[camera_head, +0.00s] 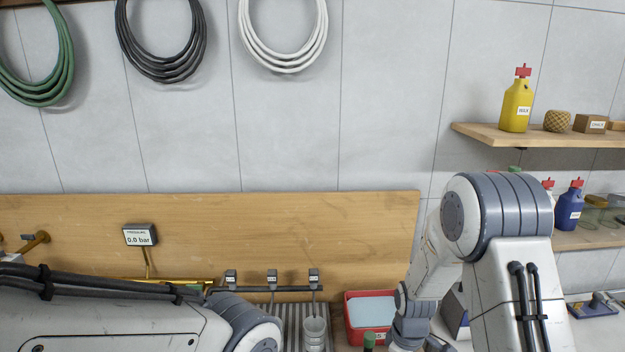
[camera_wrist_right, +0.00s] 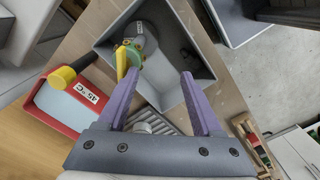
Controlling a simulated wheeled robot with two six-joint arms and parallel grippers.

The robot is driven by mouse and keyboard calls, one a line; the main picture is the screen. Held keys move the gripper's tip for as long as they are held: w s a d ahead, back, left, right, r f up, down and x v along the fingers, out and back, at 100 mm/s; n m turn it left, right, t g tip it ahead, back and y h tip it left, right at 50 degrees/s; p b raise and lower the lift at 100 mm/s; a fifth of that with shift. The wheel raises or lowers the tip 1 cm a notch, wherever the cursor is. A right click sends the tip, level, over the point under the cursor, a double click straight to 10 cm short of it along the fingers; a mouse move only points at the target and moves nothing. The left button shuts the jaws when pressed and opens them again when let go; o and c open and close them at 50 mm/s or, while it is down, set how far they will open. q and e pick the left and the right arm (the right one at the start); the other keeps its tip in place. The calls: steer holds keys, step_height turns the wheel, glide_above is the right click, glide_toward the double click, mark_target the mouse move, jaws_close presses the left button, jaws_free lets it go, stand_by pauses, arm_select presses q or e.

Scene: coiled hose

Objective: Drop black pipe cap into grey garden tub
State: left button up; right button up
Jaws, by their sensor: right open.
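In the right wrist view, my right gripper (camera_wrist_right: 160,75) is open, with two purple fingers apart and nothing seen between their tips. A grey angular tub (camera_wrist_right: 172,98) lies beyond the fingertips. A grey cylinder with a green and yellow fitting (camera_wrist_right: 132,52) shows over or in the tub; I cannot tell which. A small dark shape (camera_wrist_right: 188,57) shows inside the tub; I cannot tell whether it is the black pipe cap. I cannot make out the cap elsewhere. In the head view my left arm crosses the lower left, and its gripper is out of view.
A red tray (camera_head: 352,300) with pale blue content stands on the bench; the wrist view shows it (camera_wrist_right: 52,117) labelled 45 °C. A black handle with a yellow end (camera_wrist_right: 62,77) overhangs the tray. Shelves with bottles are at right.

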step_height(320, 180, up, 10)
steer(key=b, duration=0.2)
steer(key=s+a+r+b, duration=0.1)
steer(key=s+a+r, duration=0.2)
steer(key=s+a, duration=0.5)
steer(key=s+a+m+b, duration=0.1)
steer(key=s+a, duration=0.2)
steer(key=s, duration=0.4)
steer(key=s+a+m+y+b, duration=0.1)
steer(key=s+a, duration=0.2)
steer(key=s, duration=0.5)
steer(key=shift+s+a+r, duration=0.25)
steer(key=shift+r, duration=0.05)
